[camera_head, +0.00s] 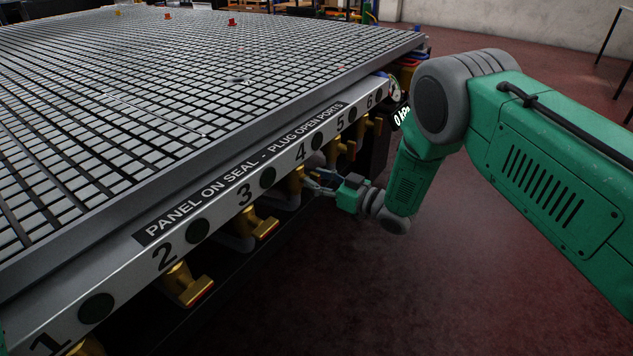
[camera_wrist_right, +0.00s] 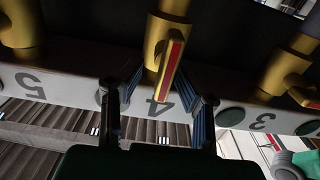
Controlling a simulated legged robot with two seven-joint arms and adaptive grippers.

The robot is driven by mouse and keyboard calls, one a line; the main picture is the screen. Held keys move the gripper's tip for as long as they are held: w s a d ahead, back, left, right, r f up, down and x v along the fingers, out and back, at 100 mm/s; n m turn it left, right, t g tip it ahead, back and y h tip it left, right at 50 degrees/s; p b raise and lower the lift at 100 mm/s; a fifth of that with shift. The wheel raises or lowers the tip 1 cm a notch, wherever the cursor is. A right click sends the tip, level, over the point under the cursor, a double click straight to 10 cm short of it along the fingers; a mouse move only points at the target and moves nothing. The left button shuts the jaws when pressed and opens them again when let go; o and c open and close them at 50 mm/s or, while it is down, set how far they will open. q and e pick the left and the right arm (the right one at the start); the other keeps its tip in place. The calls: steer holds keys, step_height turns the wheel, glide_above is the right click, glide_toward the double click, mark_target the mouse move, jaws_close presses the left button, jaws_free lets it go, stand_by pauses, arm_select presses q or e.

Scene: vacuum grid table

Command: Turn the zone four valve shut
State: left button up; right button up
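The zone four valve (camera_head: 296,181) is a brass valve under the panel edge, below the number 4. My right gripper (camera_head: 318,184) is at this valve. Its fingers (camera_wrist_right: 160,80) are apart, one on each side of the handle; I cannot tell whether either touches it. In the head view the fingers partly cover the valve. My left gripper is not in view.
Similar brass valves flank it: zone three (camera_head: 257,226), zone two (camera_head: 186,285) and zone five (camera_head: 340,148). The gridded table (camera_head: 130,95) overhangs them. A gauge (camera_head: 394,92) with a "0 kPa" readout sits at the far corner. The floor (camera_head: 470,260) to the right is clear.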

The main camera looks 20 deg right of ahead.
steer(key=shift+a, duration=0.2)
steer(key=shift+a, duration=0.1)
jaws_close()
steer(key=shift+m, duration=0.4)
steer(key=m, duration=0.1)
steer(key=m+p, duration=0.1)
steer(key=shift+w+d+m, duration=0.2)
steer(key=shift+d+m, duration=0.1)
steer(key=m, duration=0.3)
steer(key=shift+w+d+f+m, duration=0.15)
steer(key=shift+d+m, duration=0.05)
steer(key=shift+m, duration=0.2)
steer(key=m, duration=0.3)
steer(key=m+b, duration=0.1)
steer(key=m, duration=0.1)
steer(key=shift+w+d+f, duration=0.1)
steer(key=shift+d+f, duration=0.15)
steer(key=shift+f, duration=0.1)
steer(key=m, duration=0.4)
steer(key=m+b, duration=0.1)
steer(key=shift+f+m, duration=0.35)
steer(key=shift+m, duration=0.05)
